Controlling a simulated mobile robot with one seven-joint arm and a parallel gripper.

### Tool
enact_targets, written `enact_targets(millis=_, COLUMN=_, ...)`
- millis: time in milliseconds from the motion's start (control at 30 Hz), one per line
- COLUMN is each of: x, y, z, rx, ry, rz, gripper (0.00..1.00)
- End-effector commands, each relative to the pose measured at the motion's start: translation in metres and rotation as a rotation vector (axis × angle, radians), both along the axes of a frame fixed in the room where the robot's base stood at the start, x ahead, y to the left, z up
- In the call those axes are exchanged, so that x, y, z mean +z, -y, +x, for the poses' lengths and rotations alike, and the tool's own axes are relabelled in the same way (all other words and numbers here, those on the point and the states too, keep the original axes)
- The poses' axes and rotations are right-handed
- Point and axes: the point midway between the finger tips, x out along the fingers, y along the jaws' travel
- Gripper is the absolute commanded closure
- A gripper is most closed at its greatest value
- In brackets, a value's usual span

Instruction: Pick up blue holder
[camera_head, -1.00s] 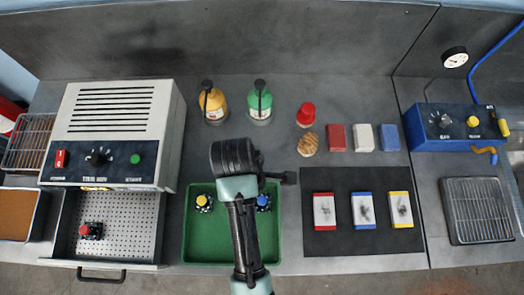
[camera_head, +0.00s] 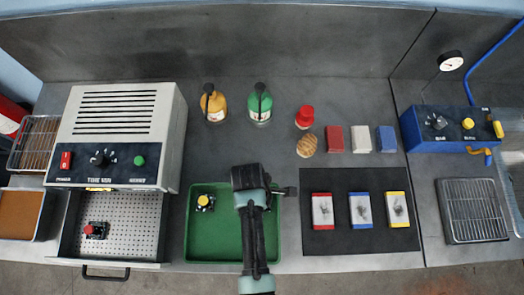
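My gripper (camera_head: 252,182) is over the right part of the green tray (camera_head: 222,250), seen from above and behind. My wrist and arm cover its fingertips, so I cannot see whether they are open or shut. The blue holder is hidden from view behind my arm. The yellow-topped holder (camera_head: 204,203) stands upright in the left part of the green tray, apart from my gripper. The red-topped holder (camera_head: 92,230) stands in the open perforated drawer (camera_head: 130,225) at the left.
A grey-white oven unit (camera_head: 115,130) stands left of the tray. Yellow (camera_head: 214,104) and green (camera_head: 261,105) bottles stand behind it. A dark mat (camera_head: 340,235) with several framed pads lies to the right. A blue instrument box (camera_head: 440,130) and a wire rack (camera_head: 472,210) are farther right.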

Motion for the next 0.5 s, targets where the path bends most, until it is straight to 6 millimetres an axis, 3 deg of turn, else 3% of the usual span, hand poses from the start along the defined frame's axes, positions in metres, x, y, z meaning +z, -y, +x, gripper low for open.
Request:
enact_targets(millis=167, x=0.0002, y=0.0, z=0.0003, rx=-0.001, ry=0.001, rz=0.0, gripper=0.19)
enact_targets(millis=500, x=0.0004, y=0.0, z=0.0003, rx=0.0, ry=0.0, rz=0.0, gripper=0.8)
